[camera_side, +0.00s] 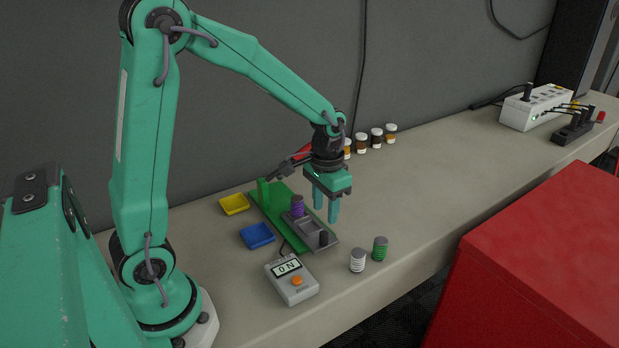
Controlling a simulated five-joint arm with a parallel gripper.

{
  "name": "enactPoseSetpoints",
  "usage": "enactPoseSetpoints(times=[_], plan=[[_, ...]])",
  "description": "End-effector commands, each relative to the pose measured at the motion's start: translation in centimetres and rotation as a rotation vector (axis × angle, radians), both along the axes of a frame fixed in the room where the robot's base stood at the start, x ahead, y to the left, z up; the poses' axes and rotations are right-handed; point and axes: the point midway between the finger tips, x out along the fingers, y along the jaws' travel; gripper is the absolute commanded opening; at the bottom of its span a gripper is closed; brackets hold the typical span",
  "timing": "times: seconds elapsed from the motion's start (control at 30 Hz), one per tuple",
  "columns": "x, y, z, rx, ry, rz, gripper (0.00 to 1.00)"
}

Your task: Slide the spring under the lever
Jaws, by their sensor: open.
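My gripper (326,211) is open and points down, its two teal fingers just right of a green base plate (269,212). Nothing shows between the fingers. A purple spring (297,206) stands upright on the plate, at the far end of a grey tray (322,248). A white spring (357,260) and a green spring (380,248) stand upright on the bench, nearer the camera. A red and dark lever (294,160) slants above the plate, its upper end partly hidden behind my gripper. I cannot tell which spring the task means.
A meter (291,281) reading about 0 N stands at the plate's near end. Yellow (234,204) and blue (257,236) trays lie left of it. Several small jars (376,138) line the wall. A red cabinet (545,260) stands at right.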

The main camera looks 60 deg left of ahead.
Motion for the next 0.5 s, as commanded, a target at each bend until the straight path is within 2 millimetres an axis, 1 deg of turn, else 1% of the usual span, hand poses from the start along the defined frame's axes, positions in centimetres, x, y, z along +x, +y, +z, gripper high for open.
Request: enactPoseSetpoints(times=[0.4,0.5], plan=[[-0.1,0.0,-4.8,0.0,0.005,0.0,0.41],[-0.1,0.0,-5.8,0.0,0.003,0.0,0.41]])
